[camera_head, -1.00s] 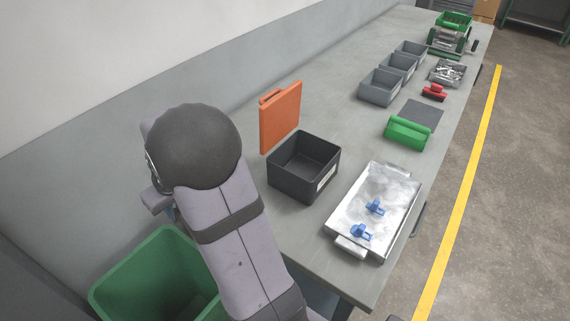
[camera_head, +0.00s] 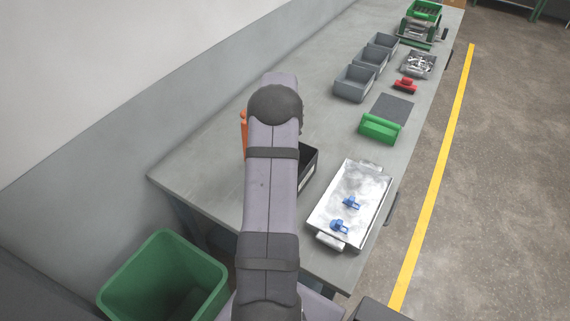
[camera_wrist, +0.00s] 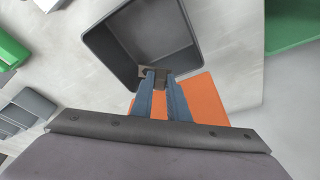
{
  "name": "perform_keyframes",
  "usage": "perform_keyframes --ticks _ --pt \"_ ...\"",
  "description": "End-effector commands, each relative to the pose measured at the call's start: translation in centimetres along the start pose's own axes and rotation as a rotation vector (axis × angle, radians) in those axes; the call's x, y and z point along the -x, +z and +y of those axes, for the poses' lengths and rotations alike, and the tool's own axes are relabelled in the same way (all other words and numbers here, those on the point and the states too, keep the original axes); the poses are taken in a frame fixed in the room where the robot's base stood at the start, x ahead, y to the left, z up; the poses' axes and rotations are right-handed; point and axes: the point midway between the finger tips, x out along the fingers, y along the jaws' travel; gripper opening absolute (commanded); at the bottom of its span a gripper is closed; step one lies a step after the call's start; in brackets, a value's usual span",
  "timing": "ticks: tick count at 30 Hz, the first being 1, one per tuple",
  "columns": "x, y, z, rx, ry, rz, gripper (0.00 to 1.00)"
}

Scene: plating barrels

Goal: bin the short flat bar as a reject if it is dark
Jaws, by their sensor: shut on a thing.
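My gripper shows in the wrist view (camera_wrist: 160,76), its two blue fingers shut on a small, dark brownish-grey piece (camera_wrist: 146,72), seemingly the short flat bar. The fingers hide part of it, so its full length cannot be told. The gripper is over the dark grey open box (camera_wrist: 190,60), near its wall; the height above it is unclear. In the head view my arm covers most of this box (camera_head: 309,168) and hides the gripper. A green open bin (camera_head: 124,284) stands on the floor beside the bench's near end.
An orange panel (camera_wrist: 207,100) stands beside the box. A metal tray (camera_head: 366,187) with two blue pieces lies to its right. Further along the bench (camera_head: 205,165) are a green block (camera_head: 380,128), a red tool (camera_head: 405,85) and grey bins (camera_head: 353,85).

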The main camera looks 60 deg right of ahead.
Motion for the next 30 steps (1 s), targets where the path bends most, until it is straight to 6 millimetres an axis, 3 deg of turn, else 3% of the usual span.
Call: perform_keyframes --ticks 3,9,20,30 --pt "0.1 -0.5 2.6 -0.072 0.022 0.000 0.00" --pt "-0.3 -0.7 4.5 -0.129 0.040 0.000 0.00" --pt "-0.9 -0.5 4.7 -0.138 0.042 0.000 0.00" --pt "-3.7 0.4 4.7 -0.137 0.042 -0.001 0.00"
